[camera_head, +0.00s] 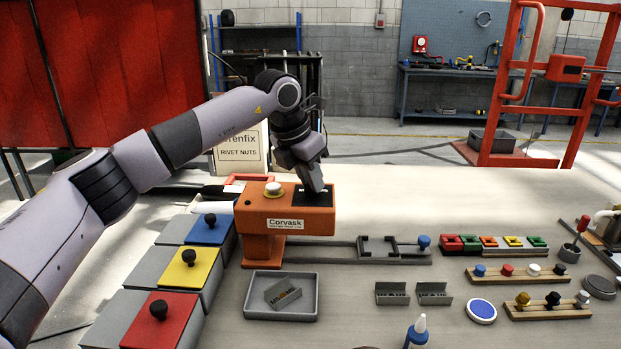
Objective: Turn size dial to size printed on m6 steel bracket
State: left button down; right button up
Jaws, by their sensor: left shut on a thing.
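The orange machine labelled Corvask (255,217) stands on the table with a dark panel on its top right. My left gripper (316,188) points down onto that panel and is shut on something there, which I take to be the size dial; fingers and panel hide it. A grey steel bracket (283,295) lies tilted in a grey tray (249,300) in front of the machine. Two similar brackets, a left one (391,294) and a right one (433,294), stand on the table. Their printing is too small to read surely. My right gripper is not in view.
A white button (273,188) sits on the machine's top. Boxes with blue (207,232), yellow (186,262) and red (158,318) knobbed lids stand left. A grey rail (340,252) runs right from the machine.

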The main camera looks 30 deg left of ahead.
pick_arm(q)
jog(key=n, duration=0.2)
jog(key=n+y+b, duration=0.1)
jog(key=n, duration=0.1)
jog(key=shift+d+y, duration=0.15)
jog(key=shift+y, duration=0.15)
jog(key=shift+n+y+b, duration=0.45)
jog(key=shift+n+y, duration=0.45)
jog(key=shift+n, duration=1.4)
jog(key=c, duration=1.1)
grip_release()
jog(key=shift+d+r, duration=0.1)
jog(key=b+v, duration=0.1)
jog(key=v, duration=0.6)
